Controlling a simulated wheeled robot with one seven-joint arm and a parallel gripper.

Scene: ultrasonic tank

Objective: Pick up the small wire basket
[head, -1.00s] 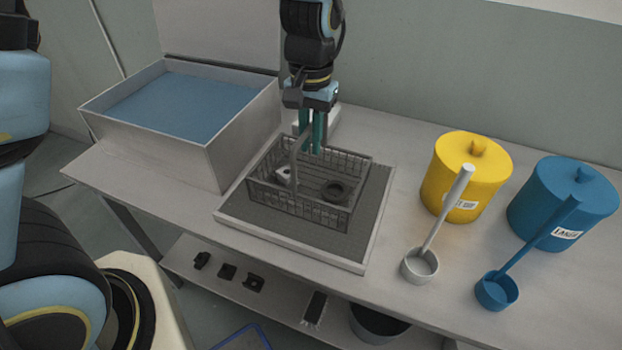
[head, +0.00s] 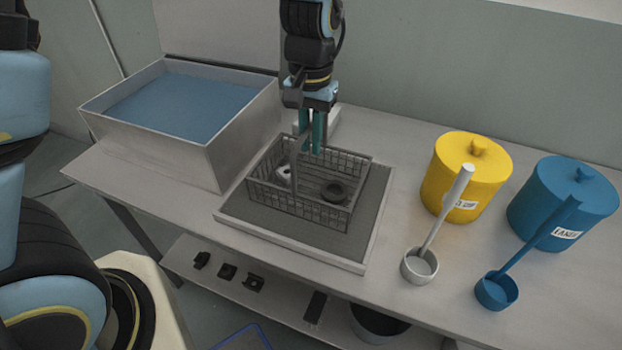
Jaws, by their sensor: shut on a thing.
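The small wire basket (head: 322,214) is a dark grey mesh box with a raised handle. It stands on the dark mat of a white-edged tray (head: 290,252) in the middle of the bench. A dark ring-shaped part (head: 335,191) and a small pale part (head: 284,174) lie inside it. My gripper (head: 310,148) points down over the basket's back left portion, with its green fingers at the top of the handle. It is shut on the basket's handle. The exact contact is small and partly hidden by the fingers. Any gap beneath the basket is too small to tell.
An open tank (head: 213,152) of blue liquid stands left of the tray. A yellow lidded tub (head: 447,185) and a blue lidded tub (head: 540,210) stand right, with a white scoop (head: 412,265) and a blue scoop (head: 490,292) before them. A lower shelf holds small dark parts (head: 228,271).

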